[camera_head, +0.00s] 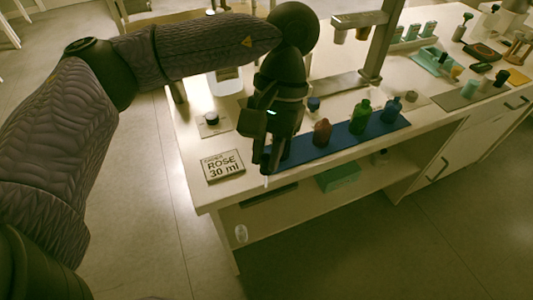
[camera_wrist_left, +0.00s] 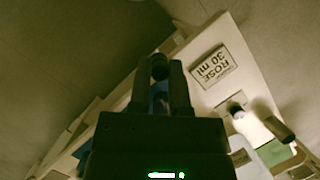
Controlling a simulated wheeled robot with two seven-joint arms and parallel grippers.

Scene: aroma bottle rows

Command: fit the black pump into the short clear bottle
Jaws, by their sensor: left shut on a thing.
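My left gripper (camera_head: 267,164) is shut on the black pump, above the table's front edge near the left end of the blue mat. The gripper fingers mostly hide the pump in the head view; a thin pale tube (camera_head: 266,182) points down below them. In the left wrist view the pump's dark round top (camera_wrist_left: 159,66) shows between the fingertips (camera_wrist_left: 160,75). A small clear object (camera_head: 241,233) shows below the tabletop; I cannot tell whether it is the short clear bottle. No short clear bottle is plain on the mat, whose left end is partly hidden by my gripper.
The blue mat (camera_head: 340,140) carries a red-brown bottle (camera_head: 322,132), a green bottle (camera_head: 360,118) and a blue bottle (camera_head: 391,111). A ROSE 30 ml card (camera_head: 222,166) lies left of my gripper. A dark-topped jar (camera_head: 211,118) stands behind the card. A teal box (camera_head: 339,177) sits on the lower shelf.

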